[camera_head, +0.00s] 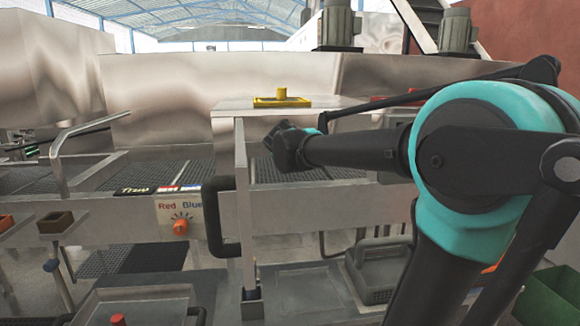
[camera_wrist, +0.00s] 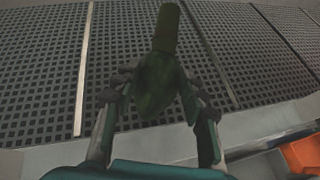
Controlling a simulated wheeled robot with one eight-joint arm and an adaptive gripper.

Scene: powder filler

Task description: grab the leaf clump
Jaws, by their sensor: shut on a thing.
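The leaf clump (camera_wrist: 155,88) is a dark green piece with a thick stalk-like end pointing away from me in the wrist view. My gripper (camera_wrist: 157,95) has one finger on each side of it and is shut on it. The clump is over or on the dark perforated grating (camera_wrist: 245,55); I cannot tell whether it touches it. In the head view, my gripper (camera_head: 287,147) is beyond the upright post, above the grating, and the clump cannot be made out there.
A metal post (camera_head: 244,200) and a black handle (camera_head: 221,215) stand in front of the grating. An orange knob (camera_head: 180,228) is on the front panel. An orange bin (camera_wrist: 303,153) shows at lower right.

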